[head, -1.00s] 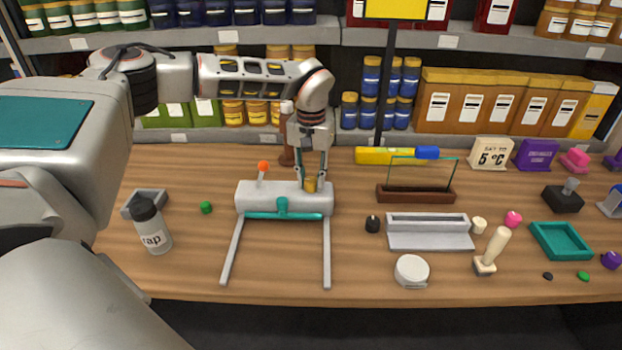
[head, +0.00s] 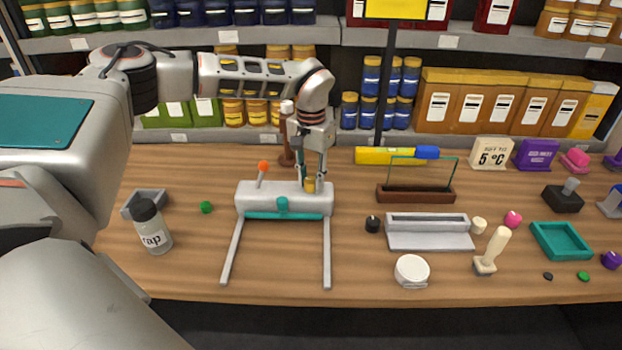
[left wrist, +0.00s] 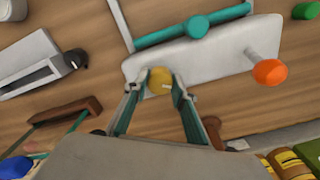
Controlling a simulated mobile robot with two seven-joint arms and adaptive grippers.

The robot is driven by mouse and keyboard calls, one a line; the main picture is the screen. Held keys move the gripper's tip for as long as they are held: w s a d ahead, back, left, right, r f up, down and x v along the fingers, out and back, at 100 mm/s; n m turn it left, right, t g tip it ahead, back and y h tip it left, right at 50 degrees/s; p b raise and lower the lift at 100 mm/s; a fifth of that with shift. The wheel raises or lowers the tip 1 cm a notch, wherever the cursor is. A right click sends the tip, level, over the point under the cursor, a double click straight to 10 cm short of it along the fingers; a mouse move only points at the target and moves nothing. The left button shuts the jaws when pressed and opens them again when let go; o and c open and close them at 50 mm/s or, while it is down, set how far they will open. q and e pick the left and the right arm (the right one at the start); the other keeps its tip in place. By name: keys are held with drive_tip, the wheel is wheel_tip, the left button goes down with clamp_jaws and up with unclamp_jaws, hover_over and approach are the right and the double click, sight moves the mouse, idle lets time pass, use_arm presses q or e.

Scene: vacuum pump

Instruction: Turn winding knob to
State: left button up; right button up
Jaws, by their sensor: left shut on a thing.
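The vacuum pump is a pale grey block (head: 250,200) with a teal bar, two long grey legs and a lever with an orange ball (head: 263,166). It stands left of the middle of the table. A small brass winding knob (head: 310,186) sits on top at its right end. My left gripper (head: 311,182) points down and is shut on this knob. In the left wrist view the knob (left wrist: 160,81) lies between the two fingertips, and a light mark shows on its top. The orange ball (left wrist: 270,72) is to the right there. My right gripper is not in view.
A small black knob (head: 373,224) and a grey holder (head: 430,238) are to the right. A brown bottle (head: 287,140) stands close behind. Table between the pump's legs is clear.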

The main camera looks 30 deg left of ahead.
use_arm(q)
drive_tip(key=o, duration=1.1)
